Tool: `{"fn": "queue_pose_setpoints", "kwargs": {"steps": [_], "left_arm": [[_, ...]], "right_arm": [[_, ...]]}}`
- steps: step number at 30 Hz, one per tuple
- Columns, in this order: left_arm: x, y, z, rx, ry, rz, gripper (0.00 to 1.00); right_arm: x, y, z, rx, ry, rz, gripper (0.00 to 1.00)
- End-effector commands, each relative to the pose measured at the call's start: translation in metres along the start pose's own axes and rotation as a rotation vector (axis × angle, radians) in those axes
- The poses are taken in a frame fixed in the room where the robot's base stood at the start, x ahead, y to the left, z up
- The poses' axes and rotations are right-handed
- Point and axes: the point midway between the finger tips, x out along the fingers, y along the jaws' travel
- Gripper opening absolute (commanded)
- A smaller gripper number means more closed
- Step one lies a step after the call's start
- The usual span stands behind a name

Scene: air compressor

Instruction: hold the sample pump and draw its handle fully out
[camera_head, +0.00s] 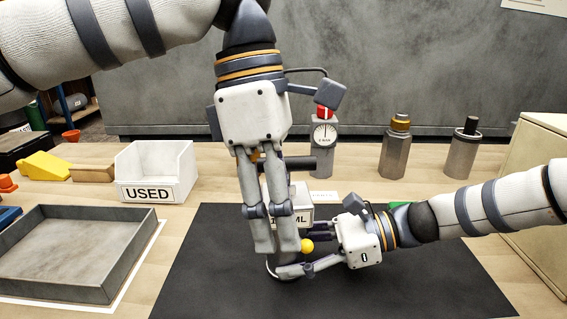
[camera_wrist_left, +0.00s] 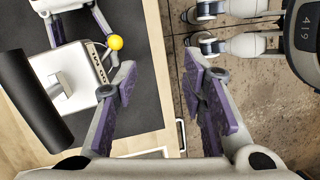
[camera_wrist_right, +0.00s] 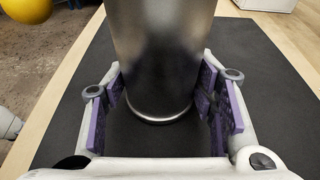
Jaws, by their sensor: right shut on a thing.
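The sample pump (camera_wrist_right: 160,50) is a silver cylinder standing on the black mat (camera_head: 210,270). In the head view my left gripper hides most of it. Its white label block (camera_head: 298,194) and a yellow ball (camera_head: 307,245) show there. Its black bar handle (camera_head: 299,163) sits above, partly behind my left gripper; it also shows in the left wrist view (camera_wrist_left: 30,95). My right gripper (camera_wrist_right: 160,110) is shut around the cylinder, a purple pad on each side. My left gripper (camera_head: 277,248) points down, open and empty. In the left wrist view the handle lies left of its fingers, outside them.
A grey tray (camera_head: 125,265) and a white USED bin (camera_head: 180,160) are on the left. A gauge (camera_head: 324,134) with a red top and two metal canisters (camera_head: 396,150) (camera_head: 462,155) stand behind. A cream box (camera_head: 540,150) is at the right. The mat's right front is clear.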

Motion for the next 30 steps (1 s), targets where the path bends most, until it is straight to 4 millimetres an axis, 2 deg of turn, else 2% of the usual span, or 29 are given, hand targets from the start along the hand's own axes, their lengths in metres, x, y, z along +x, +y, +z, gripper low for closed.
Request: {"fn": "queue_pose_setpoints", "kwargs": {"steps": [1,3,4,6,9,11,18,22,26,30], "left_arm": [[-0.036,0.015,-0.005,-0.046,-0.048,0.112,0.38],[-0.078,0.03,-0.012,-0.091,-0.102,0.244,0.38],[-0.093,0.034,-0.014,-0.105,-0.121,0.29,0.38],[-0.118,0.04,-0.019,-0.128,-0.151,0.363,0.38],[-0.131,0.044,-0.022,-0.142,-0.171,0.412,0.38],[-0.126,0.048,-0.022,-0.144,-0.172,0.416,0.38],[-0.07,0.072,-0.014,-0.142,-0.17,0.412,0.38],[-0.045,0.084,-0.009,-0.141,-0.171,0.412,0.38],[-0.03,0.091,-0.007,-0.142,-0.17,0.414,0.38],[-0.026,0.093,-0.006,-0.141,-0.172,0.415,0.38]], "right_arm": [[0.0,0.0,-0.001,0.001,0.001,-0.001,0.3],[0.0,0.0,-0.001,0.001,0.001,-0.001,0.3],[0.0,0.0,-0.001,0.001,0.001,-0.001,0.3],[0.0,0.0,-0.001,0.001,0.001,-0.001,0.3],[0.0,0.0,-0.001,0.001,0.001,0.0,0.3],[0.001,0.0,-0.001,0.001,0.001,0.0,0.3],[0.001,0.0,-0.001,0.001,0.0,0.0,0.3],[0.001,0.0,-0.001,0.001,0.001,0.0,0.3],[0.001,0.0,-0.001,0.001,0.001,0.0,0.3],[0.001,0.0,-0.001,0.001,0.001,0.0,0.3]]}}
